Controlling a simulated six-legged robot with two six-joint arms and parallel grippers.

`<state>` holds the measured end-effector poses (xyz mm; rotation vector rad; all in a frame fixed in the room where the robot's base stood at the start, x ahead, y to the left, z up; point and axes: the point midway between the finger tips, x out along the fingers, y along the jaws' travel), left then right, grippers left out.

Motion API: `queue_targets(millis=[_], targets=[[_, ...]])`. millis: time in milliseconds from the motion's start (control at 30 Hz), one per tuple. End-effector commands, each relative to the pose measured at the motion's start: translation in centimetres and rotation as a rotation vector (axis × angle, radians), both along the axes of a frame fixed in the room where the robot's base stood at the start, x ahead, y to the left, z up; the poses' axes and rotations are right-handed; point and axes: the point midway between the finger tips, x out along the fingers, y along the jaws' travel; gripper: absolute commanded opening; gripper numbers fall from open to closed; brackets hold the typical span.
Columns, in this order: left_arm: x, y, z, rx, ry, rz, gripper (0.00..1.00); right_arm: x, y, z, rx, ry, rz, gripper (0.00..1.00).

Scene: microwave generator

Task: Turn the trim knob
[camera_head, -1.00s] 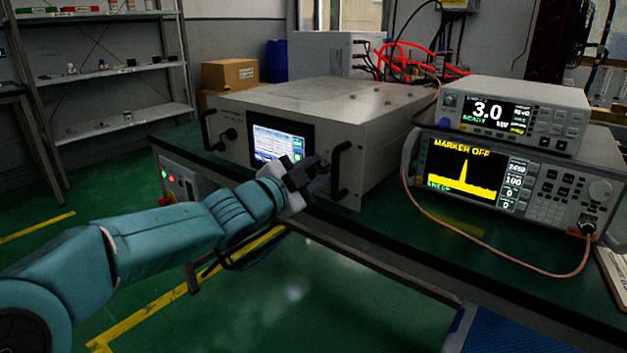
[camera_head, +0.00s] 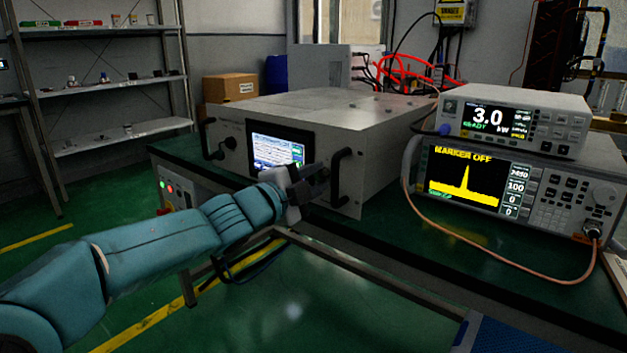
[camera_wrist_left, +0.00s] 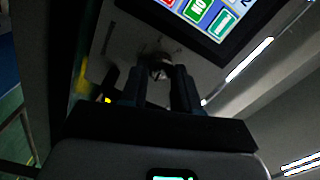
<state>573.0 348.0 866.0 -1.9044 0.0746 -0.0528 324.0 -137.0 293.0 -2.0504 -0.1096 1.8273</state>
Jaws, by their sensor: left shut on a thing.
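The grey generator (camera_head: 285,108) stands on the green bench, with a lit screen (camera_head: 278,150) and two black front handles. My left gripper (camera_head: 318,170) is at its front panel, between the screen and the right handle (camera_head: 342,172). In the left wrist view, my left gripper (camera_wrist_left: 160,76) is shut on the trim knob (camera_wrist_left: 158,64), a small dark round knob below the screen's edge in that picture. In the head view the gripper hides the knob. The knob's markings are too dark to read. My right gripper is not in view.
To the right stand two stacked instruments, the upper one (camera_head: 515,115) reading 3.0 kW and the lower one (camera_head: 520,185) showing a yellow trace. An orange cable (camera_head: 480,262) loops in front of them. The bench front edge lies under my left arm.

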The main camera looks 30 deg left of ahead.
Motion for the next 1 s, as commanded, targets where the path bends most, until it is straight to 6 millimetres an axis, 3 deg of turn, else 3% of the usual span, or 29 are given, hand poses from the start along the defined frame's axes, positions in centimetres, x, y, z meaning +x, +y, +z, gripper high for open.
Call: queue_targets(millis=[200, 233, 533, 667, 1000], targets=[[0.0, 0.0, -0.1, -0.001, 0.003, 0.001, 0.0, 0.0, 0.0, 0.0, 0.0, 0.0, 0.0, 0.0], [0.0, 0.0, -0.1, -0.001, 0.003, 0.001, 0.41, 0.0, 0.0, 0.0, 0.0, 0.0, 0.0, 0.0], [-0.1, 0.0, 0.0, -0.002, 0.001, 0.001, 0.41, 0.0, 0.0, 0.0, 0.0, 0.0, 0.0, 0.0], [-1.1, 0.2, 0.1, -0.001, 0.0, 0.001, 0.41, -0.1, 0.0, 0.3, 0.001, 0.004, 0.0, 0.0], [-9.5, 0.9, 0.4, -0.001, 0.002, 0.007, 0.41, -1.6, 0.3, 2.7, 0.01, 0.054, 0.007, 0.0]])
